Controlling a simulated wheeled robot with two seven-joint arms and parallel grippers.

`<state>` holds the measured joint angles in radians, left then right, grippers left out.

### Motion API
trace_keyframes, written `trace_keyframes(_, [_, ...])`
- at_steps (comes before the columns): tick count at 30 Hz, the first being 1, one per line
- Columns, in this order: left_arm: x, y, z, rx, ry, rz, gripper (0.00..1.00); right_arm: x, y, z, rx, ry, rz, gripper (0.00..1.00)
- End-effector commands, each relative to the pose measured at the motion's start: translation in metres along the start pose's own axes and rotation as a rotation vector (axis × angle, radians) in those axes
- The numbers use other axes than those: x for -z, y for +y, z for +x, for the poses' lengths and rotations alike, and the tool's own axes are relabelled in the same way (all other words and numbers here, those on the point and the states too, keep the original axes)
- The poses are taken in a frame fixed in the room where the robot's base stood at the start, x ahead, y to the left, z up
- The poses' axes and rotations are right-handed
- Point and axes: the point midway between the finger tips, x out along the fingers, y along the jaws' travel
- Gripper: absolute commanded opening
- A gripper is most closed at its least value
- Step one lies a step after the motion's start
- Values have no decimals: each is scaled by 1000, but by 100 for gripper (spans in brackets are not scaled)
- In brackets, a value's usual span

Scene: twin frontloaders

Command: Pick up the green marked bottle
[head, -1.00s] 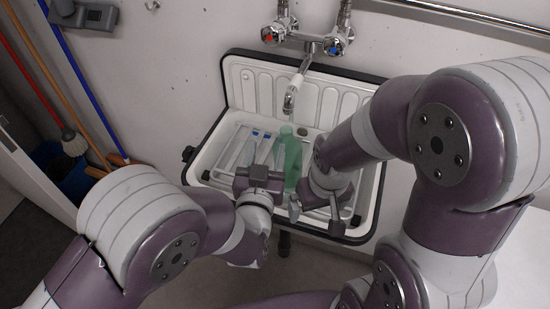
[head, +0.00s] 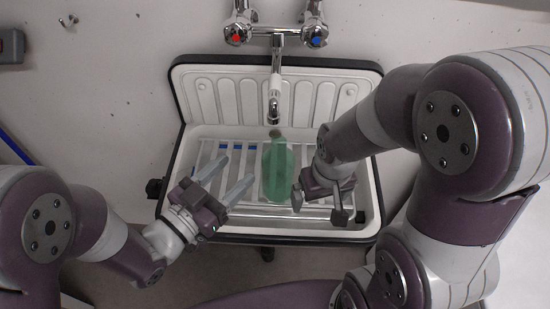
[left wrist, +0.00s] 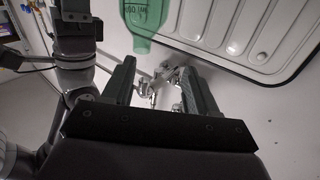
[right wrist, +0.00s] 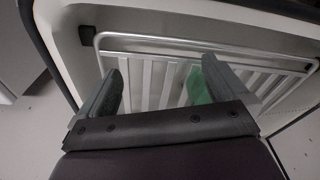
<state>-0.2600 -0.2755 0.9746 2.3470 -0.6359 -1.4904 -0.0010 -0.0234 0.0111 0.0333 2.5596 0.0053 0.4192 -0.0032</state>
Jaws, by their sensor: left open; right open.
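The green translucent bottle (head: 278,172) stands in the sink, near its middle, below the tap. My left gripper (head: 236,168) is open and empty, to the left of the bottle, with its fingers pointing toward it. In the left wrist view the bottle (left wrist: 146,14) shows at the top edge, beyond the open fingers, with dark letters on it. My right gripper (head: 318,206) is close by the bottle's right side. In the right wrist view it is open, and part of the bottle (right wrist: 197,86) shows beside the right finger. Whether that finger touches it I cannot tell.
The white sink (head: 366,190) has a dark rim and a slatted rack (head: 212,150) inside. The chrome tap (head: 275,105) hangs over it behind the bottle. The ribbed backsplash (head: 340,98) stands against the wall.

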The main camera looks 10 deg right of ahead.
Motion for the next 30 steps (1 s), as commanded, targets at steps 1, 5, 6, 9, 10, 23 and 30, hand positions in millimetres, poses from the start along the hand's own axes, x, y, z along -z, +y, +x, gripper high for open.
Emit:
trace_keyframes(1, [0,11,-2,-46,-2,-12,58,0,0,-1,0,0,0,100])
trace_keyframes(5, [3,22,16,-93,7,-29,58,0,0,-3,0,0,0,100])
trace_keyframes(6, [3,24,26,-93,8,-30,58,0,0,-4,0,0,0,100])
trace_keyframes(9, [4,24,50,-90,9,-29,58,0,0,-6,0,0,0,100])
trace_keyframes(10, [3,25,55,-89,7,-29,58,1,0,-7,0,0,0,100])
trace_keyframes(23, [4,26,121,-85,8,-29,58,2,0,-18,0,0,0,100])
trace_keyframes(30, [3,26,125,-83,6,-29,58,2,0,-17,0,0,0,100])
